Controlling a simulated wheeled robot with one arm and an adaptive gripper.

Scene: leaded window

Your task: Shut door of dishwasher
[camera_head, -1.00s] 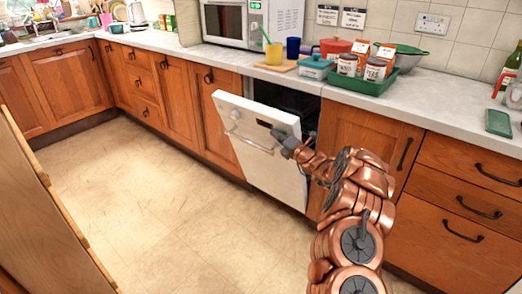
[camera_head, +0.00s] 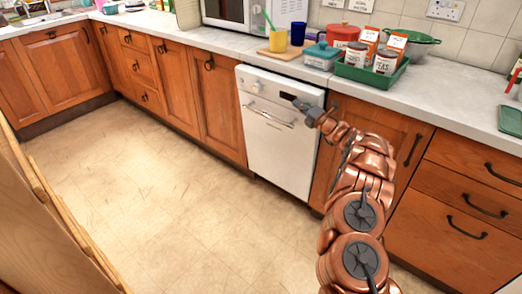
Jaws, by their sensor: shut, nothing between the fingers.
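The dishwasher's white door (camera_head: 278,150) stands upright under the counter, about flush with the wooden cupboard fronts. Its dark interior is out of sight. A bar handle (camera_head: 269,115) runs across its upper part, with a knob at the top left. My gripper (camera_head: 300,104) is shut and empty. It is at the upper right of the door front, touching it or very close; I cannot tell which. Whether the door is latched does not show.
The grey counter (camera_head: 445,107) runs above the door. It bears a green tray (camera_head: 371,76) with tins and boxes, a teal pot (camera_head: 322,56) and a yellow cup (camera_head: 278,39). A wooden panel (camera_head: 40,225) stands at lower left. The floor (camera_head: 150,190) is clear.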

